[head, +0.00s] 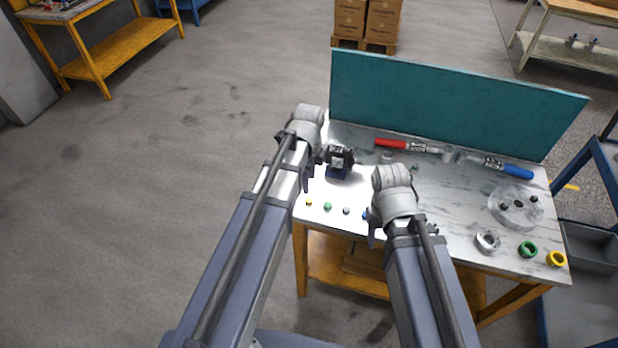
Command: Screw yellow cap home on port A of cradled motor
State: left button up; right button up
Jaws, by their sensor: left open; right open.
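A small yellow cap (309,202) lies at the bench's front left edge, apart from the motor. My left gripper (308,186) is open, just left of the motor and above the yellow cap in the picture; it is partly hidden by my arm. My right gripper (372,241) is open at the front edge, right of the motor, mostly hidden behind my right arm. Neither visibly holds anything.
Green (327,206), grey (346,211) and blue (366,215) caps lie in a row beside the yellow one. Red (391,144) and blue-handled (518,171) tools lie near the teal back panel (450,105). A clear round dish (516,207) and larger rings, one yellow (556,258), lie right.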

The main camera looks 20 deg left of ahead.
aim_at(309, 199)
pick_arm(q)
jog(key=shift+f+b, duration=4.35)
jog(key=shift+f, duration=0.1)
grip_shut()
jog(key=shift+r, duration=0.15)
jog(key=shift+r+p, duration=2.95)
jog(key=shift+p, duration=0.15)
